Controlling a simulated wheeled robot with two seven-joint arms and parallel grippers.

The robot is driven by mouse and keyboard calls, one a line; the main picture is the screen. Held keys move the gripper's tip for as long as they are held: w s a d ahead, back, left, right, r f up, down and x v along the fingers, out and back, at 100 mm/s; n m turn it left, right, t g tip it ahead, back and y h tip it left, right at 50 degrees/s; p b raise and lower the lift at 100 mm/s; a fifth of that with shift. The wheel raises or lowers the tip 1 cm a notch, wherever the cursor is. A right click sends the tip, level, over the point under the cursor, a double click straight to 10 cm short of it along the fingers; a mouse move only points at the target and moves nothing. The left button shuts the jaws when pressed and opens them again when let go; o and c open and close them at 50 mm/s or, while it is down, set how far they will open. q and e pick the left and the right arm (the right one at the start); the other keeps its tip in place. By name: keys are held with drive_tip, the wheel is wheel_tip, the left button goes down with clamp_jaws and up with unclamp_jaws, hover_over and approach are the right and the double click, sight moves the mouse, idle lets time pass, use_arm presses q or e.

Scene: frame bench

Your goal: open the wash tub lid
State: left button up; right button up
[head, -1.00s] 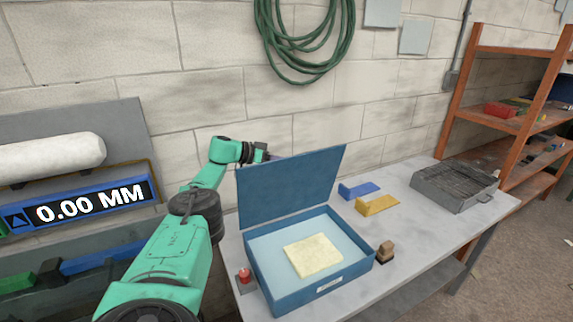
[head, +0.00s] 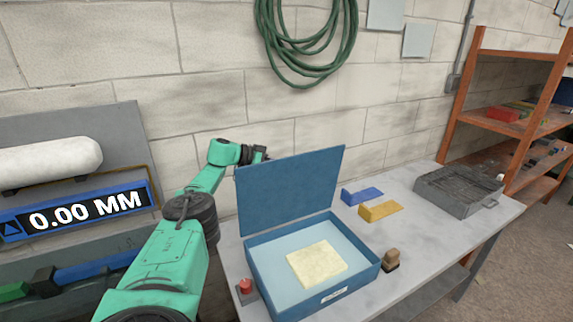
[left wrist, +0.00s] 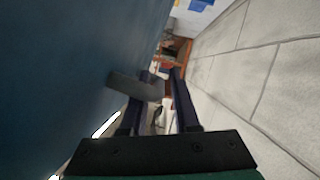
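The blue wash tub (head: 350,277) stands on the bench with its lid (head: 290,188) raised, close to upright at the back edge. Pale blue fills the tub, with a pale yellow square slab (head: 317,262) in it. My left arm reaches around behind the lid; in the head view its gripper (head: 261,154) is mostly hidden by the lid. In the left wrist view, the fingers of my left gripper (left wrist: 162,95) are apart beside the dark blue lid (left wrist: 75,60). A grey tab (left wrist: 133,86) sticks out from the lid, overlapping one finger. My right gripper is out of view.
A red button (head: 246,286) is left of the tub and a wooden stamp (head: 391,259) right of it. Blue (head: 362,196) and yellow (head: 380,211) brackets and a grey grill box (head: 458,192) stand farther right. The block wall (head: 205,110) is close behind my left arm.

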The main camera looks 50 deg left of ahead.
sight(278, 161)
use_arm(q)
drive_tip(key=shift+s+a+r, duration=0.15)
drive_tip(key=shift+s, duration=0.15)
drive_tip(key=shift+p+v, duration=0.6)
drive_tip(key=shift+v, duration=0.55)
drive_tip(key=b+v, duration=0.3)
drive_tip(key=v, duration=0.8)
drive_tip(key=shift+s, duration=0.2)
drive_tip(key=shift+a, duration=0.15)
